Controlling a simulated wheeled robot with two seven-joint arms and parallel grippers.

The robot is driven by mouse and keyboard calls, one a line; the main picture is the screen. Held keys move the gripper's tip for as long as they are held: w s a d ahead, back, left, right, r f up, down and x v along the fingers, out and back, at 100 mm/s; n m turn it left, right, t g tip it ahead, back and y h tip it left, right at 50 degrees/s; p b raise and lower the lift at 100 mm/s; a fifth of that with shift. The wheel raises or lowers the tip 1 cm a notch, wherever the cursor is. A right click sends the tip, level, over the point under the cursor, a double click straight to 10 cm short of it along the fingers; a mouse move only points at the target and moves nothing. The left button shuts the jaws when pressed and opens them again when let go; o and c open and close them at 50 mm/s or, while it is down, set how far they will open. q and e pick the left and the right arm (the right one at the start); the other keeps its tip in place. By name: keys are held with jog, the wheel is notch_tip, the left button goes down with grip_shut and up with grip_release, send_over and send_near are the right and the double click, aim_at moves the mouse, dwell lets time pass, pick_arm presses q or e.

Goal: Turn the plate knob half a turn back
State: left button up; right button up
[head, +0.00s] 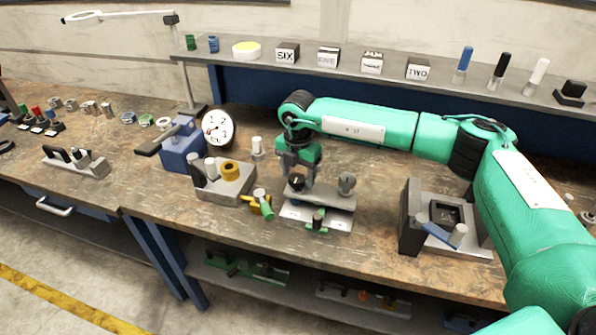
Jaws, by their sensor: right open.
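A small device with a grey plate (322,198) and a white base (300,218) stands at the front middle of the workbench. A dark round knob (297,182) sits on the plate's left part and a grey knob (347,184) on its right part. A green knob (317,217) is at the front. I cannot tell for certain which is the plate knob. My right gripper (297,173) points down just above the dark knob, open; its fingertips are small here, and I cannot tell whether they touch the knob. My left gripper is not in view.
A grey block with an orange ring (232,171) and a yellow-green handled tool (263,203) stand left of the device. A blue vise (183,150) and a dial gauge (217,128) are farther left. A grey fixture (410,225) stands right. A shelf (395,78) runs behind.

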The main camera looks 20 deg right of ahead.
jog(key=c, duration=1)
